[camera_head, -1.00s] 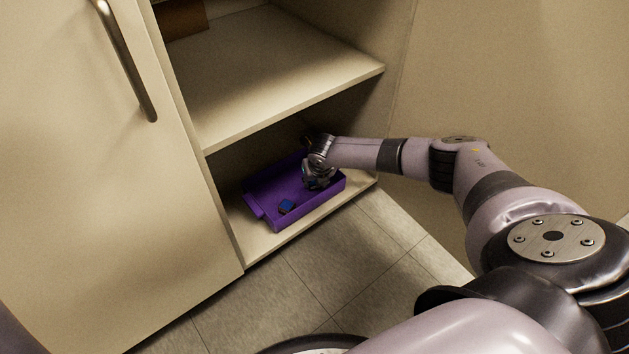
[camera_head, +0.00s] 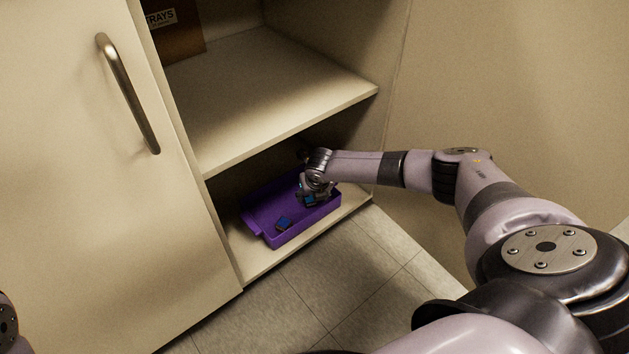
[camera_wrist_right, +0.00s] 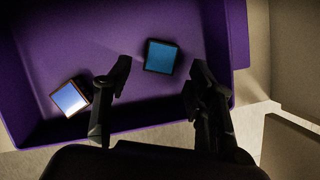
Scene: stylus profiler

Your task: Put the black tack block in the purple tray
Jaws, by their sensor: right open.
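The purple tray (camera_head: 292,236) sits on the low shelf of the cabinet, and its floor and walls fill much of the right wrist view (camera_wrist_right: 125,115). A dark-sided block with a teal-blue top (camera_wrist_right: 161,56) rests in it, just beyond and between my right fingertips. A second block with a brighter, shiny top (camera_wrist_right: 70,98) lies to the left, near the tray wall, and shows in the head view (camera_head: 284,224). I cannot tell which is the black tack block. My right gripper (camera_wrist_right: 160,78) is open and empty, low in the tray (camera_head: 313,197). My left gripper is out of view.
An upper shelf (camera_head: 270,90) hangs above the tray, with a brown box labelled "TRAYS" (camera_head: 175,30) at its back. A closed door with a metal handle (camera_head: 128,92) stands at left. The tiled floor (camera_head: 330,290) in front is clear.

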